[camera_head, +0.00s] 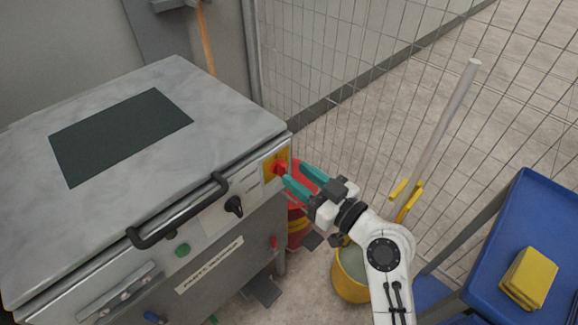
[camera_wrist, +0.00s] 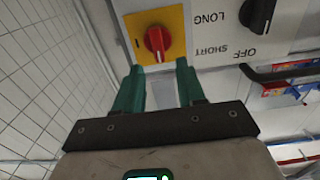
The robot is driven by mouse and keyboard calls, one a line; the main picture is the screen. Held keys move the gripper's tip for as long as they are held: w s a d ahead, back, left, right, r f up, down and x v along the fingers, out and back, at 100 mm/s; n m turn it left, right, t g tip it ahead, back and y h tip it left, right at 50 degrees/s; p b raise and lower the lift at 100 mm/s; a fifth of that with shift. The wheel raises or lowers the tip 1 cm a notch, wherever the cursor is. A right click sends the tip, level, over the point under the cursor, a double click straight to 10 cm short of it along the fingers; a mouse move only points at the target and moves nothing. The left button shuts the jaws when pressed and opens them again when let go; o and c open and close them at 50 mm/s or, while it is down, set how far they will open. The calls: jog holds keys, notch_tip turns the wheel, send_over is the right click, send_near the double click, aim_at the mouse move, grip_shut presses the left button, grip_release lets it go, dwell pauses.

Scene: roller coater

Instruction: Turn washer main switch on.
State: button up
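The washer's main switch is a red knob (camera_head: 281,167) on a yellow plate at the right end of the washer's front panel. In the wrist view the red knob (camera_wrist: 157,40) sits on its yellow plate (camera_wrist: 178,21), ahead of my fingers. My gripper (camera_head: 297,173) has teal fingers, spread apart with nothing between them. In the wrist view my gripper (camera_wrist: 160,75) points at the knob, its fingertips just short of it and on either side of it. I cannot tell whether they touch the plate.
The washer (camera_head: 180,85) has a black bar handle (camera_head: 180,215), a black selector knob (camera_head: 234,206) and a green button (camera_head: 182,250). A wire fence (camera_head: 370,90) stands behind. A yellow bucket (camera_head: 349,275) and a blue cart (camera_head: 530,215) with a yellow cloth (camera_head: 530,277) are right.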

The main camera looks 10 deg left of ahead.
aim_at(286, 167)
jog(key=shift+x, duration=1.9)
jog(key=shift+c, duration=0.2)
grip_shut()
